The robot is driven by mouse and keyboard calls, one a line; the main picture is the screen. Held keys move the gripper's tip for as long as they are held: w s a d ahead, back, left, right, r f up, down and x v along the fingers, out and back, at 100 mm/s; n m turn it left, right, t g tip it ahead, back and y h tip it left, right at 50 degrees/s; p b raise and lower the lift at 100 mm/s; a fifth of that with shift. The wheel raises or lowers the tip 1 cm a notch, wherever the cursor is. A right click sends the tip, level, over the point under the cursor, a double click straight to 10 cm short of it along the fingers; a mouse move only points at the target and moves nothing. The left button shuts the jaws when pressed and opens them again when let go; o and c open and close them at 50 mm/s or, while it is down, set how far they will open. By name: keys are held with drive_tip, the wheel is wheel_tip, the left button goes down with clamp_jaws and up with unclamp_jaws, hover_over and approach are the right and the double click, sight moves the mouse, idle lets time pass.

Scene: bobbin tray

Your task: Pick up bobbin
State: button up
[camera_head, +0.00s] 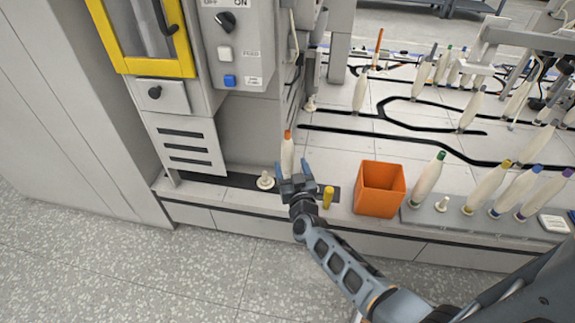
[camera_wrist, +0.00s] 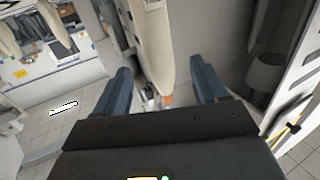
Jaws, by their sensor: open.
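A cream bobbin (camera_head: 287,157) with an orange tip stands upright on the dark strip at the counter's front, below the control box. My gripper (camera_head: 293,171) is open at this bobbin, with blue-grey fingers to either side of it in the picture. In the wrist view the bobbin (camera_wrist: 152,45) reaches down from the top edge into the space between the two open fingers (camera_wrist: 160,68). Gaps show on both sides, so neither finger appears to press on it. The bobbin's lower part is hidden behind my gripper in the head view.
An empty pale peg base (camera_head: 265,181) is left of my gripper, and a small yellow piece (camera_head: 328,196) is close on its right. An orange bin (camera_head: 381,188) stands further right, beside a grey tray (camera_head: 412,215) with several bobbins. The machine cabinet (camera_head: 243,45) rises behind.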

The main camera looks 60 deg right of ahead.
sight(289, 160)
drive_tip(key=b+x, duration=0.1)
drive_tip(key=x, duration=0.1)
drive_tip(key=b+x, duration=0.1)
drive_tip(key=x, duration=0.1)
drive_tip(key=b+x, duration=0.1)
drive_tip(key=x, duration=0.2)
drive_tip(key=shift+s+d+f, duration=0.1)
drive_tip(key=shift+f, duration=0.2)
drive_tip(key=shift+w+d+r, duration=0.1)
drive_tip(key=shift+w+d, duration=0.25)
drive_tip(key=shift+w, duration=0.05)
drive_tip(key=shift+c, duration=0.5)
drive_tip(key=c, duration=1)
